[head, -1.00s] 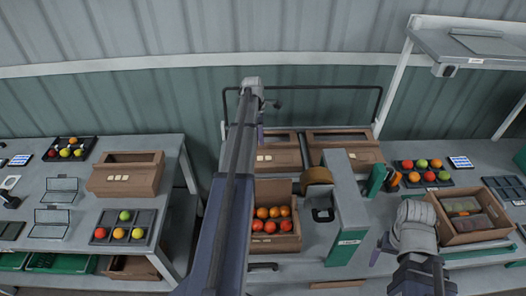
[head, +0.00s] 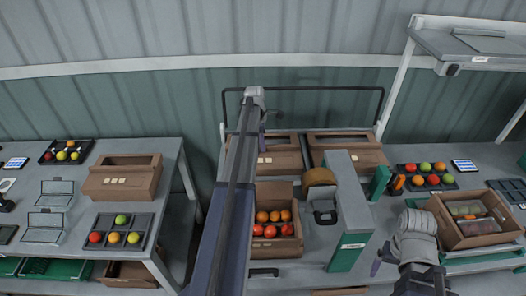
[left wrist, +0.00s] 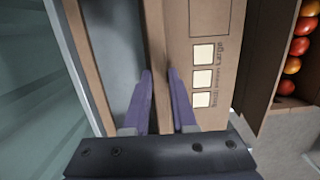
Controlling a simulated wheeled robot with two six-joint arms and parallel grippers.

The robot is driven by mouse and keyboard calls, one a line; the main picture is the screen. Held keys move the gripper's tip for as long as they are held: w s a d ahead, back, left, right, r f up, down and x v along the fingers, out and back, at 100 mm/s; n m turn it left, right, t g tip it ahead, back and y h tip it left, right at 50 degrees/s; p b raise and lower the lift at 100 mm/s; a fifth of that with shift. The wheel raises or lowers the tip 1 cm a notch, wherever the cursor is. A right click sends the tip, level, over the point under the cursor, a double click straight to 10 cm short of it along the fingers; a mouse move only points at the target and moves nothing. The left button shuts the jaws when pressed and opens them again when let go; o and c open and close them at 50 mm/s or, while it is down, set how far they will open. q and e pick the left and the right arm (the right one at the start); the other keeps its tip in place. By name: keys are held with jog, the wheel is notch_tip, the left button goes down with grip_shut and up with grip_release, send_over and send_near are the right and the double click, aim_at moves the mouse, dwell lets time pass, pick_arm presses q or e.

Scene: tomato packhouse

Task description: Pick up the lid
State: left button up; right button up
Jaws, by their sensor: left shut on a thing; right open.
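The lid (head: 279,162) is a brown cardboard piece with a long opening and three pale labels on its front. It lies at the back centre, left of a similar one (head: 350,158).
A carton (head: 272,190) of red and orange tomatoes stands in front of the lid. A grey and green machine (head: 347,205) stands to its right. A brown crate (head: 452,238) with bagged contents is at the right. A wire rail (head: 330,88) runs behind.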

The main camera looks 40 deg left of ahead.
aim_at(264, 157)
pick_arm(q)
grip_shut()
jog(key=shift+r, duration=0.15)
jog(key=shift+r+p, duration=0.55)
jog(key=shift+p, duration=0.15)
jog(key=s+d, duration=0.2)
jog(key=s, duration=0.1)
jog(key=shift+d+f, duration=0.1)
jog(key=shift+d, duration=0.1)
jog(key=shift+s+d+r+p, duration=0.15)
jog(key=shift+r+p, duration=0.3)
jog(key=shift+r, duration=0.1)
notch_tip(264, 157, up, 13)
jog(key=p, duration=1.2)
jog(key=shift+p, duration=0.35)
jog(key=shift+f, duration=0.2)
